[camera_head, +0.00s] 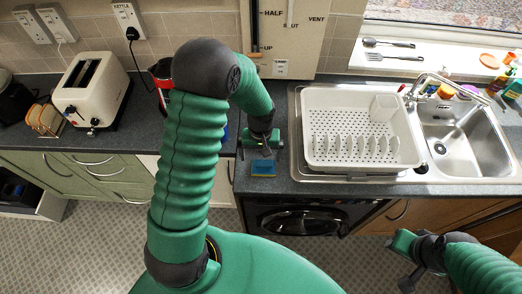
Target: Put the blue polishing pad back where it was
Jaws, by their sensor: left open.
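The blue pad (263,168) lies flat on the dark worktop near its front edge, left of the sink; a yellowish edge shows around it. My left gripper (260,148) is open and empty just behind the pad, low over the worktop. I cannot tell whether its fingers touch the surface. My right gripper (404,262) hangs at the lower right, in front of the cupboards and away from the pad; its jaw gap is not clear.
A white draining rack (361,158) stands right of the pad, beside the steel sink (455,140). A cream toaster (92,88) and toast rack (45,119) stand at the left. A red-and-black kettle (160,72) is partly hidden behind my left arm. Worktop around the pad is clear.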

